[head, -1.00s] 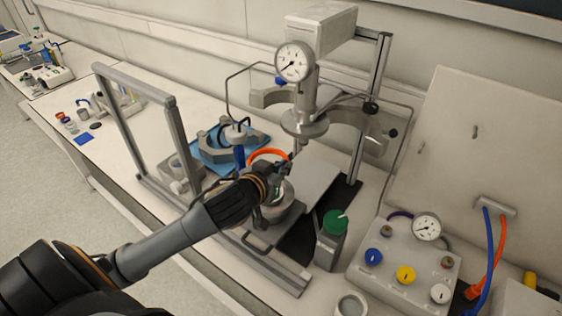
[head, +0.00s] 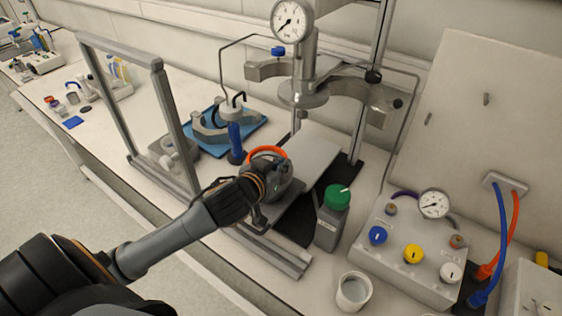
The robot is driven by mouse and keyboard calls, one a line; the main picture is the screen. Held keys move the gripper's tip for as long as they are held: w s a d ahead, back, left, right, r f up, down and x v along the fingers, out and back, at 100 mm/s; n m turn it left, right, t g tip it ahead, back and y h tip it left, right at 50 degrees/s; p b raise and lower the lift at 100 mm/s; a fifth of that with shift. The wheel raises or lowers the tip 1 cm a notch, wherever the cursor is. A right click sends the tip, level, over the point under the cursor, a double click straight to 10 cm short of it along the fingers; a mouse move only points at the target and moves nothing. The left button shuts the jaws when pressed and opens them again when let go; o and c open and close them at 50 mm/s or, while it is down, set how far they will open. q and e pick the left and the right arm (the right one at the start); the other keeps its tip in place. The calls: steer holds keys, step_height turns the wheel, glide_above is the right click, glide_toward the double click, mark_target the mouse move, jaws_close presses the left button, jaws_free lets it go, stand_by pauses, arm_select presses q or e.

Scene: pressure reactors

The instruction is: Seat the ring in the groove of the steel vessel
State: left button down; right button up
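The orange ring (head: 266,150) shows as an arc just beyond my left gripper (head: 268,176), at the upper edge of the steel vessel (head: 286,182). The ring moves together with this gripper, so the gripper appears shut on it; the fingertips are mostly hidden. The grey vessel stands on the base of the frame, largely covered by my gripper. I cannot tell whether the ring touches the vessel or lies in its groove, which is hidden. My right gripper is not in view.
The stand with its gauge (head: 292,20) and steel head (head: 303,93) rises behind the vessel. A green-capped bottle (head: 331,222), a white cup (head: 353,291) and a control box (head: 408,250) stand to the right. A blue tray (head: 240,134) lies behind; a grey frame (head: 178,125) stands left.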

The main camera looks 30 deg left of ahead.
arm_select(q)
steer(key=shift+f, duration=0.25)
stand_by(0.4)
steer(key=shift+s+r+p, duration=0.1)
steer(key=shift+s+p, duration=0.1)
steer(key=shift+p, duration=0.1)
steer(key=shift+p, duration=0.3)
stand_by(0.6)
stand_by(0.4)
steer(key=shift+f, duration=0.25)
stand_by(0.4)
steer(key=c, duration=1.4)
jaws_free()
steer(key=shift+c, duration=0.2)
